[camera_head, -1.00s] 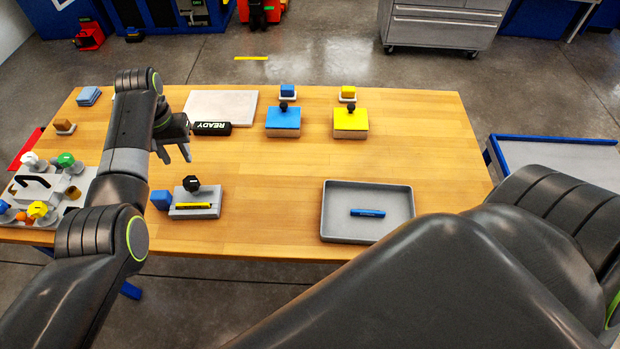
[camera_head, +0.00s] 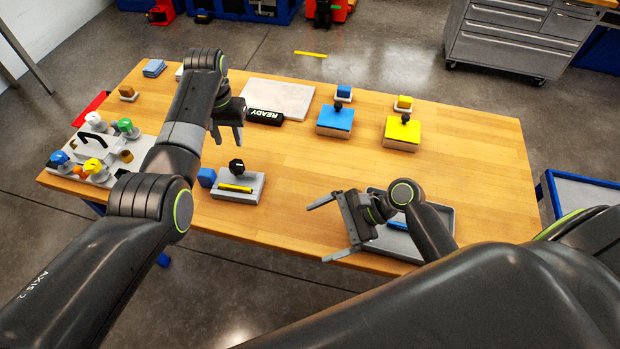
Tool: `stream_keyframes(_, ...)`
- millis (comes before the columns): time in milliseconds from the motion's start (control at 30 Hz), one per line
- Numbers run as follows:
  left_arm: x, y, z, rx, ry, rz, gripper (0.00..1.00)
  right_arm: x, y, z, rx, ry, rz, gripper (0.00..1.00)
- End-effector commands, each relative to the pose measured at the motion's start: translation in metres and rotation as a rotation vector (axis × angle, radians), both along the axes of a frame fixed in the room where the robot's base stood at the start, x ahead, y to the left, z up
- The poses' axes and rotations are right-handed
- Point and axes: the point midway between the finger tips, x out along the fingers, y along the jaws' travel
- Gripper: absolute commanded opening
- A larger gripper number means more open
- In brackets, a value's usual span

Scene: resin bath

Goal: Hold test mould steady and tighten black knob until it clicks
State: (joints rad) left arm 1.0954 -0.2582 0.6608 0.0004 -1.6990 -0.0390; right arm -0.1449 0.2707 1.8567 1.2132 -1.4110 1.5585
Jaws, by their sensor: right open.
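The test mould is likely the grey block (camera_head: 250,192) with a yellow strip on its front, near the table's front left. A black knob (camera_head: 236,166) stands on it, and a blue block (camera_head: 206,177) is at its left end. My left gripper (camera_head: 228,140) points down behind the mould, fingers apart and empty, not touching it. My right gripper (camera_head: 318,233) is open and empty to the right of the mould, its jaws facing left towards it. It partly covers the grey tray (camera_head: 446,222) with a blue item (camera_head: 398,224) in it.
A blue-topped block (camera_head: 335,119) and a yellow-topped block (camera_head: 402,131), each with a dark knob, stand farther back. A black READY bar (camera_head: 265,117) lies by a pale plate (camera_head: 290,97). A rack with coloured knobs (camera_head: 130,152) is at left. The table's middle is clear.

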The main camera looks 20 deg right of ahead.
Motion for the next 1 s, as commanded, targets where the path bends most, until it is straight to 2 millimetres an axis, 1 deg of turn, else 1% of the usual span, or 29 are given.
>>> stream_keyframes(33, 0.0, 0.0, 0.0, 0.0, 0.0, 0.0, 0.36, 0.021, -0.001, -0.002, 0.035, 0.019, -0.057, 1.0)
stream_keyframes(67, 0.0, 0.0, 0.0, 0.0, 0.0, 0.0, 0.36, 0.032, -0.002, -0.003, 0.058, 0.031, -0.092, 1.0)
stream_keyframes(100, 0.0, 0.0, 0.0, 0.0, 0.0, 0.0, 0.36, 0.048, -0.003, -0.003, 0.087, 0.046, -0.137, 1.0)
stream_keyframes(200, 0.0, 0.0, 0.0, 0.0, 0.0, 0.0, 0.36, 0.082, -0.007, -0.004, 0.156, 0.085, -0.244, 1.0)
stream_keyframes(300, 0.0, 0.0, 0.0, 0.0, 0.0, 0.0, 0.36, 0.109, -0.011, -0.005, 0.211, 0.119, -0.33, 1.0)
stream_keyframes(400, 0.0, 0.0, 0.0, 0.0, 0.0, 0.0, 0.36, 0.127, -0.015, -0.005, 0.25, 0.142, -0.39, 1.0)
stream_keyframes(533, 0.0, 0.0, 0.0, 0.0, 0.0, 0.0, 0.36, 0.139, -0.016, -0.005, 0.277, 0.158, -0.429, 1.0)
stream_keyframes(667, 0.0, 0.0, 0.0, 0.0, 0.0, 0.0, 0.36, 0.146, -0.009, -0.009, 0.285, 0.161, -0.439, 1.0)
stream_keyframes(767, 0.0, 0.0, 0.0, 0.0, 0.0, 0.0, 0.36, 0.153, 0.004, -0.014, 0.286, 0.161, -0.437, 1.0)
stream_keyframes(1000, 0.0, 0.0, 0.0, 0.0, 0.0, 0.0, 0.36, 0.176, 0.041, -0.032, 0.285, 0.162, -0.436, 1.0)
